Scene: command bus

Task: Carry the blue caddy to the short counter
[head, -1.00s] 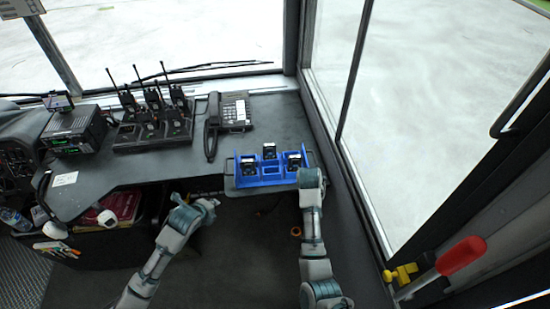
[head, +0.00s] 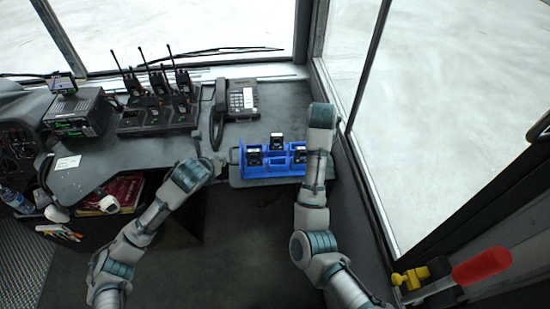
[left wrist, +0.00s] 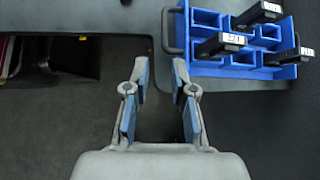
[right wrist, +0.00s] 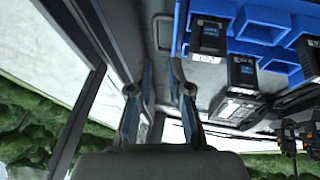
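The blue caddy (head: 270,171) stands upright on a grey ledge (head: 240,184) along the counter's front edge, with several black devices in its compartments. It also shows in the left wrist view (left wrist: 192,67) and right wrist view (right wrist: 243,48). My left gripper (head: 222,166) is open beside the caddy's left end; in the left wrist view its fingertips (left wrist: 159,62) are just short of the grey side handle (left wrist: 168,32). My right gripper (right wrist: 162,62) is open near the other handle (right wrist: 162,32); in the head view my forearm hides it. I cannot tell which surface is the short counter.
A desk phone (head: 242,99) and a rack of radios (head: 156,118) stand behind the caddy on the counter (head: 130,165). A window lies close on the right. A red-handled lever (head: 482,266) is at lower right. Dark floor lies between my arms.

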